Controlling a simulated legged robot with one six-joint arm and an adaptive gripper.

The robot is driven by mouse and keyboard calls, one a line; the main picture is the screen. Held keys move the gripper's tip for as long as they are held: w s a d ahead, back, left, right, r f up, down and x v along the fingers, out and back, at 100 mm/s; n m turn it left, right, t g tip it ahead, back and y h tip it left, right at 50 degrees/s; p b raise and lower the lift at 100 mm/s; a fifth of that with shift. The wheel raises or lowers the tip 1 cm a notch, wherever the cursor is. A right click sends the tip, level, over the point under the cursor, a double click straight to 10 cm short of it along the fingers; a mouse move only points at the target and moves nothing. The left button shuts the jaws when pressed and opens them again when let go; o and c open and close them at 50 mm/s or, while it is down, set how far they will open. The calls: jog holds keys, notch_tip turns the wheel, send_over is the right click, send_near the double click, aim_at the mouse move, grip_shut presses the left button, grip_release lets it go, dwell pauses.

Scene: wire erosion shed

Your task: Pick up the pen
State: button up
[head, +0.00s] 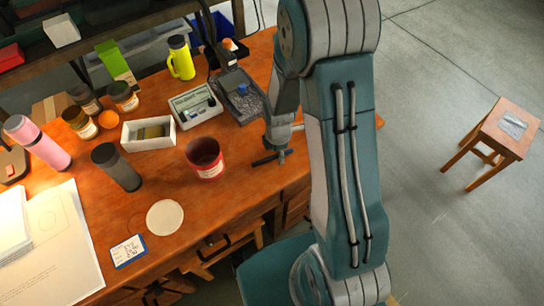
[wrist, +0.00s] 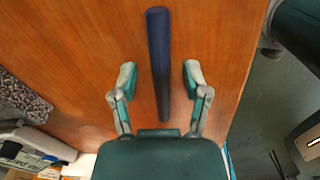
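The pen (wrist: 158,45) is a long, dark blue stick with a blackish lower part. In the wrist view it lies on the brown wooden tabletop, its long axis running up the picture. My gripper (wrist: 160,76) is open, with one finger on each side of the pen and a clear gap on both sides. The pen's lower end reaches close to the gripper's body. In the head view my gripper (head: 271,155) is low over the desk near its right edge. The pen cannot be told apart from the dark gripper parts there.
A red cup (head: 205,160) stands left of my gripper, with a black tray (head: 238,97) behind. A grey tumbler (head: 117,168), a white box (head: 148,135) and a round cream disc (head: 165,218) are farther left. A wooden stool (head: 500,135) stands on the floor at right.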

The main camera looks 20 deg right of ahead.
grip_shut()
jog(key=shift+r, duration=0.1)
